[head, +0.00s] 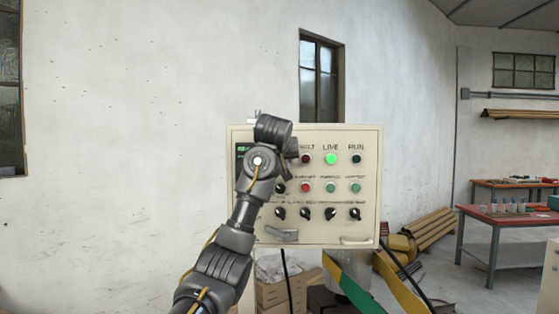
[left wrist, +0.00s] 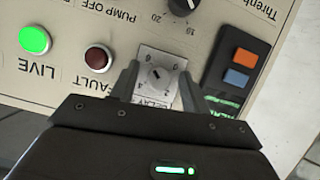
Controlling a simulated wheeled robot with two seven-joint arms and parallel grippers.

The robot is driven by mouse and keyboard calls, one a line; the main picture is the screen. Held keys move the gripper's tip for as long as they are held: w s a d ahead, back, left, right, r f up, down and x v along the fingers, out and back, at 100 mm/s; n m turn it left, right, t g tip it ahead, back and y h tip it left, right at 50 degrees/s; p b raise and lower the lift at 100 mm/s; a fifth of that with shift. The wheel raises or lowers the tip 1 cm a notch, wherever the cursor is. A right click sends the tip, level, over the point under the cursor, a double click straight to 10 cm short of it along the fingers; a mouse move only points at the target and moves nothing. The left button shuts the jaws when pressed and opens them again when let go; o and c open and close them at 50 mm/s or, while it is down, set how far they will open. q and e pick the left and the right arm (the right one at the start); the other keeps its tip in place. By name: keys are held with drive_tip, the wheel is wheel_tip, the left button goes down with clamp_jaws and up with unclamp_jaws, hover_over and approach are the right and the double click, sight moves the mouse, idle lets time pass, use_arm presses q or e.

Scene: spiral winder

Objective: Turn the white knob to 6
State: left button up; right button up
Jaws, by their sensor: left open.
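In the left wrist view the panel is upside down. The small white knob (left wrist: 155,75) sits on a pale numbered dial plate (left wrist: 147,58) labelled DELAY, with a dark mark on its face. My left gripper (left wrist: 159,72) is open, one finger on each side of the knob. I cannot tell whether they touch it, nor which number the knob points to.
Near the knob are a dark red FAULT lamp (left wrist: 99,57), a lit green LIVE lamp (left wrist: 35,39), a black knob (left wrist: 183,6) and a black module (left wrist: 236,72) with orange and blue buttons. A red-topped table (head: 510,220) stands far right.

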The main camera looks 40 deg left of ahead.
use_arm(q)
drive_tip(key=b+v, duration=0.5)
drive_tip(key=v, duration=0.5)
drive_tip(key=shift+s+d+r, duration=0.2)
drive_tip(key=shift+s, duration=0.1)
